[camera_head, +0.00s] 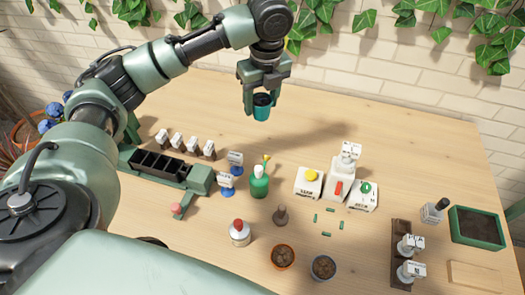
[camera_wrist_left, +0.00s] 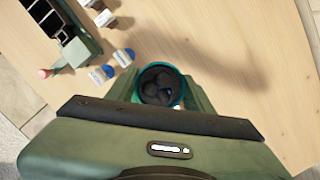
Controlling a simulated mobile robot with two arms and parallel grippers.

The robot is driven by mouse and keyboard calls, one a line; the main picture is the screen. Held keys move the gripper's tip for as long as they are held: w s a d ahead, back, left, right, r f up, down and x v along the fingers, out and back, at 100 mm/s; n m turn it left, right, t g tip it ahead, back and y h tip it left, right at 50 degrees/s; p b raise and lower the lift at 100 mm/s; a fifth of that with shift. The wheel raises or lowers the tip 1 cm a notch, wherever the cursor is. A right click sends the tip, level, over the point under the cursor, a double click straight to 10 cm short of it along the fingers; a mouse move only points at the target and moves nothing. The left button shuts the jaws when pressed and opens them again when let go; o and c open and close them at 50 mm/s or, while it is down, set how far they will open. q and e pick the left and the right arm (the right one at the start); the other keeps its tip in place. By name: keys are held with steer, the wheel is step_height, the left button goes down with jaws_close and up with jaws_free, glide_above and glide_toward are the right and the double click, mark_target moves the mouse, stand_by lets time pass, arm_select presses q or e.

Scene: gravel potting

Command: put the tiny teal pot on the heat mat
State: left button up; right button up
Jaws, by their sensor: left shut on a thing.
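The tiny teal pot (camera_head: 261,112) is between the fingers of my left gripper (camera_head: 262,104), which is shut on it. The pot is upright and held above the back part of the table, well clear of other things. In the left wrist view the teal pot (camera_wrist_left: 178,97) shows its round rim from above, with dark lumps inside. My left gripper's fingers (camera_wrist_left: 160,92) are on both sides of it. I cannot make out a heat mat for certain in either view. My right gripper is not in view.
A dark celled tray (camera_head: 158,164) and a green bottle (camera_head: 259,182) stand left of centre. Button boxes (camera_head: 308,183) stand at centre right. Two soil-filled pots (camera_head: 283,257) (camera_head: 323,268) stand in front. A green planter (camera_head: 477,228) is at right. The back of the table is clear.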

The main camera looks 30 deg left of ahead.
arm_select(q)
step_height(320, 180, down, 19)
steer(key=shift+d+f+p, duration=0.1)
steer(key=shift+p, duration=0.55)
steer(key=o, duration=1.4)
steer(key=shift+o, duration=0.2)
